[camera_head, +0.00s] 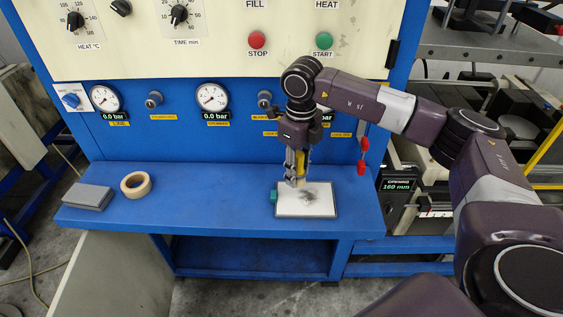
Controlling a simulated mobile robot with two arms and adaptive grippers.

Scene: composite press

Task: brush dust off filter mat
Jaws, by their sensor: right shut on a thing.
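The filter mat (306,208) is a pale rectangle lying on the blue shelf of the press, right of the middle. A dark dust smudge (312,194) lies on it. My right gripper (298,168) points down over the mat's back left part. It is shut on a slim thing, probably the brush (297,181), whose lower end is at or just above the mat. The fingers hide much of it, and I cannot tell whether it touches. A small teal piece (274,196) is at the mat's left edge. My left gripper is not in view.
A roll of tape (136,184) and a grey block (88,196) lie on the left of the blue shelf (220,205). The shelf between tape and mat is clear. The press panel with gauges (212,97) and buttons rises behind. Red hanging handles (363,157) are to the right.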

